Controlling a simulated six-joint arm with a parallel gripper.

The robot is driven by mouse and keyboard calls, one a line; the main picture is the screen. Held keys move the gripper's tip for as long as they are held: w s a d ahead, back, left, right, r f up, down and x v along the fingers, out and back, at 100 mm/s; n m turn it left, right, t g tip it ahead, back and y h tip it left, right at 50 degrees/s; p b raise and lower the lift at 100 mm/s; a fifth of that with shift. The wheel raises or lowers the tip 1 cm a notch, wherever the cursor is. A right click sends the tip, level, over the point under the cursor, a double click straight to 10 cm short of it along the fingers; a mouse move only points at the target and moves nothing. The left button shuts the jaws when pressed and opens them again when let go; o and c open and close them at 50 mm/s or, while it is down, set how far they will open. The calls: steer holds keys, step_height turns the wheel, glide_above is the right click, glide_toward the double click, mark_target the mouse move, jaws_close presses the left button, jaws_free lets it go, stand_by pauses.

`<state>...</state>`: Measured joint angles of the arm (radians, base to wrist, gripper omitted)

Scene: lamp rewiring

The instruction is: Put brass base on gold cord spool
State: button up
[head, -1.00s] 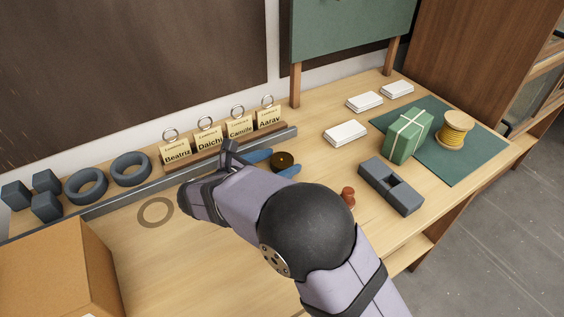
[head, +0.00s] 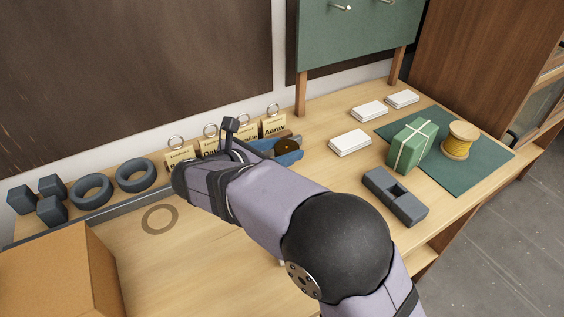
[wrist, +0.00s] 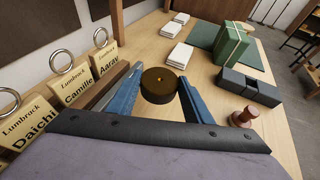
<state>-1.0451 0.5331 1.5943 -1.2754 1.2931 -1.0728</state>
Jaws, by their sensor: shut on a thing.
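The brass base, a dark brown-gold disc (head: 287,147), is held between the blue fingers of my gripper (head: 276,149). The gold cord spool (head: 460,139) stands upright on the green mat at the right, well away from my gripper. The spool is not clearly visible in the wrist view.
A green gift box (head: 410,145) stands on the green mat (head: 468,180) just left of the spool. A grey slotted block (head: 395,195) lies in front, with white card stacks (head: 350,142) behind. Name tags (head: 273,124) stand near my gripper. A red-brown stamp (wrist: 244,117) stands right.

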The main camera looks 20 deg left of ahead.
mark_target(282, 151)
steer(key=shift+r, duration=1.6)
